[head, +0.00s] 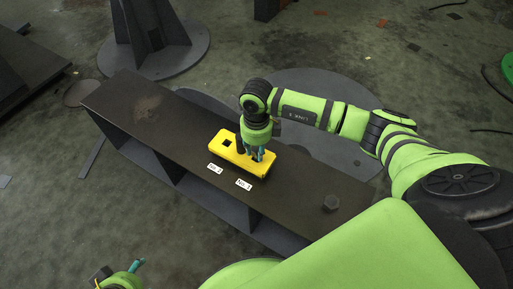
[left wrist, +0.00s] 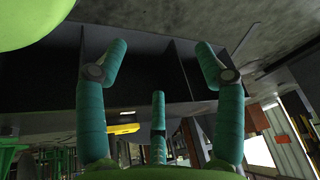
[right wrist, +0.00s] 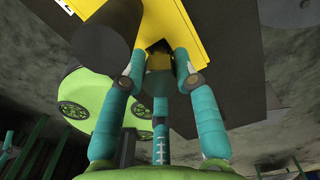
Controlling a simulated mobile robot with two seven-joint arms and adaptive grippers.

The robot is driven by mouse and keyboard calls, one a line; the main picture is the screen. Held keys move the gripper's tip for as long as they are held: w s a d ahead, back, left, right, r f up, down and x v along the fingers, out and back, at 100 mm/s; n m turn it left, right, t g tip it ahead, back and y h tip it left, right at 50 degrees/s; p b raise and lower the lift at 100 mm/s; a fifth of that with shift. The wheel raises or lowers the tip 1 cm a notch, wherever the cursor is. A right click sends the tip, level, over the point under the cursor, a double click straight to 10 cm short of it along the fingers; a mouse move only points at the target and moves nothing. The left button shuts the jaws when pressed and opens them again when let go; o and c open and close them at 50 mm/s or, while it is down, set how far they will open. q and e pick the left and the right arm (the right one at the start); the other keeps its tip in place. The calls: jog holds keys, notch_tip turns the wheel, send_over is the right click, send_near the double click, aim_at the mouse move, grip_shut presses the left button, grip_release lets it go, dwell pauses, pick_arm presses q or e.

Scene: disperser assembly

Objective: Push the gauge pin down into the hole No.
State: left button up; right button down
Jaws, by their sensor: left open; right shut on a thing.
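My right gripper (head: 257,155) points down over the block's right part. In the right wrist view its teal fingers are shut on a dark piece (right wrist: 158,82), apparently the gauge pin, whose far end meets the yellow block (right wrist: 190,25). Its depth in the hole is hidden. My left gripper (left wrist: 158,60) is open and empty, away from the bench at lower left in the head view.
The dark bench (head: 150,105) runs diagonally across the head view. In the right wrist view a large dark cylinder (right wrist: 102,50) stands close left of the fingers. The bench's left part is mostly clear.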

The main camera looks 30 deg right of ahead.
pick_arm(q)
jog(key=shift+w+r, duration=0.15)
pick_arm(e)
jog(key=shift+f, duration=0.1)
pick_arm(q)
jog(key=shift+w+d+r+t, duration=0.15)
jog(key=shift+w+r+t, duration=0.05)
jog(key=shift+t, duration=0.1)
pick_arm(e)
jog(key=shift+f, duration=0.1)
pick_arm(q)
jog(key=shift+w+d+r+t+b, duration=0.25)
jog(key=shift+w+r+t+b, duration=0.3)
jog(key=shift+w+r, duration=0.35)
pick_arm(e)
jog(key=shift+f, duration=0.5)
pick_arm(q)
jog(key=shift+s+r, duration=0.1)
pick_arm(e)
jog(key=c, duration=0.9)
grip_release()
jog(key=shift+o, duration=0.2)
jog(key=shift+r, duration=0.1)
notch_tip(320, 180, up, 12)
